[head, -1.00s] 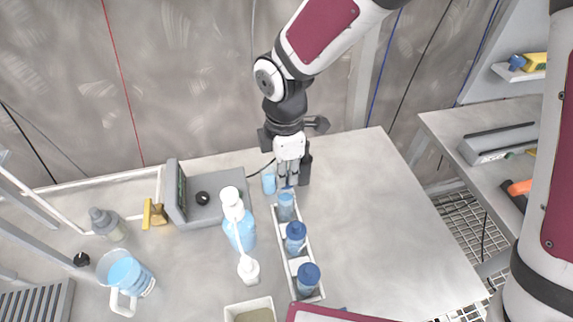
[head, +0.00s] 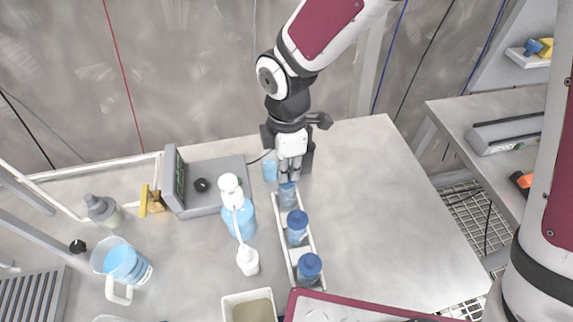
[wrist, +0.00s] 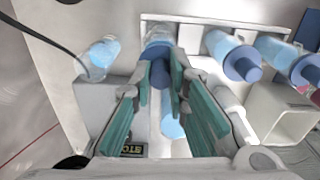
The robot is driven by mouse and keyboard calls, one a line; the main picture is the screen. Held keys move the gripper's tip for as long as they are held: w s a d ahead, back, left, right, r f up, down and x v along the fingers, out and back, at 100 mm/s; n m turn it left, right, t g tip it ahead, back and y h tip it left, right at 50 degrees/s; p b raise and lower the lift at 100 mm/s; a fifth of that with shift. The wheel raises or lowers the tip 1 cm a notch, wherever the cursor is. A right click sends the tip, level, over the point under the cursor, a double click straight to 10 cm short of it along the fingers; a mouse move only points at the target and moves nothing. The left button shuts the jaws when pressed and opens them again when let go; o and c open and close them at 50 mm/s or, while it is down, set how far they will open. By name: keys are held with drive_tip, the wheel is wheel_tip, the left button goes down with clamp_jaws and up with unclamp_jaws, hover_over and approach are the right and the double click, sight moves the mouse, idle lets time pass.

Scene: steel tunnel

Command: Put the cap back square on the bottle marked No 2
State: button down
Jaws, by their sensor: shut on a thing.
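My gripper (head: 290,178) points down at the far end of the white rack (head: 314,245). In the wrist view its teal-padded fingers (wrist: 163,85) are shut on a dark blue cap (wrist: 160,74). The cap is at the mouth of the far rack bottle (head: 288,196), a clear one with blue liquid, also in the wrist view (wrist: 157,36). I cannot tell whether the cap is seated or square. The rack's middle bottle (head: 298,235) and near bottle (head: 308,270) wear blue caps. No bottle number is readable.
A blue pump bottle (head: 238,217) and a grey instrument (head: 207,185) stand left of the rack. A small blue vessel (head: 270,171) is beside the far bottle, and a tray (head: 249,300) is nearer. The table is clear to the right.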

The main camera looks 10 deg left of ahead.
idle(0.4)
drive_tip(key=shift+f+b, duration=0.45)
drive_tip(key=shift+f, duration=0.25)
drive_tip(key=shift+w+f, duration=0.1)
drive_tip(key=shift+f, duration=0.25)
idle(0.5)
drive_tip(key=c, duration=0.8)
unclamp_jaws()
drive_tip(key=shift+b, duration=0.3)
drive_tip(key=shift+c, duration=0.2)
drive_tip(key=shift+w+f, duration=0.1)
drive_tip(key=shift+d+r+p, duration=0.1)
drive_tip(key=shift+r+p, duration=0.75)
drive_tip(key=shift+r, duration=0.25)
drive_tip(key=shift+r+p, duration=1.6)
drive_tip(key=shift+r, duration=1)
